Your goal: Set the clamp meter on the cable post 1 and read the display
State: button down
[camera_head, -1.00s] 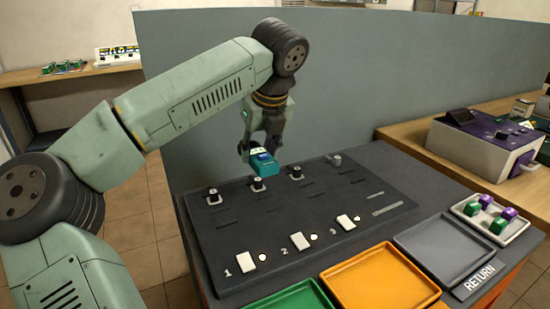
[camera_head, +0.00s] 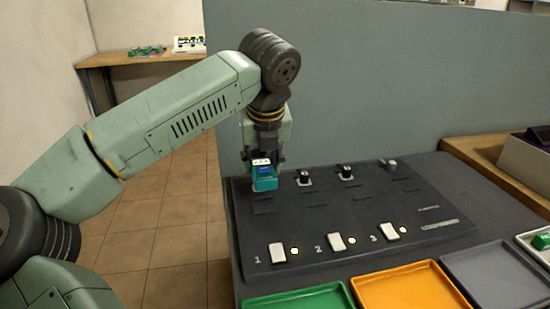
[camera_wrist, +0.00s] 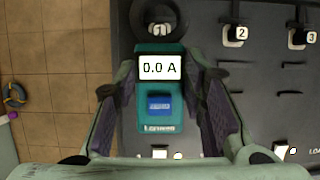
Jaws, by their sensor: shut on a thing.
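The teal clamp meter (camera_head: 265,184) is held over the left end of the dark panel, and it also shows in the wrist view (camera_wrist: 159,109). Its display (camera_wrist: 160,67) reads 0.0 A. My gripper (camera_wrist: 160,95) is shut on its sides. The meter's dark round jaw (camera_wrist: 157,17) points to the far side; something pale shows inside it. Cable post 1 is hidden by the meter and jaw, so I cannot tell whether the jaw is around it or above it. Cable post 2 (camera_head: 303,178) and cable post 3 (camera_head: 346,173) stand to the right.
The panel (camera_head: 300,225) has white switches numbered 1 (camera_head: 278,252), 2 (camera_head: 337,242) and 3 (camera_head: 389,231), with pale round lamps beside them. A grey knob (camera_head: 389,164) stands at back right. Green (camera_head: 300,299), orange (camera_head: 410,290) and grey trays lie in front. A grey partition (camera_head: 400,80) rises behind.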

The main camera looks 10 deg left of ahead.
jog(key=shift+f+b, duration=1.4)
jog(key=shift+f, duration=1.35)
jog(key=shift+b, duration=0.6)
jog(key=shift+f+b, duration=0.65)
jog(key=c, duration=1.3)
grip_release()
jog(key=shift+r, duration=0.1)
jog(key=shift+p+v, duration=2.35)
jog(key=shift+v, duration=3.2)
jog(key=shift+s, duration=0.1)
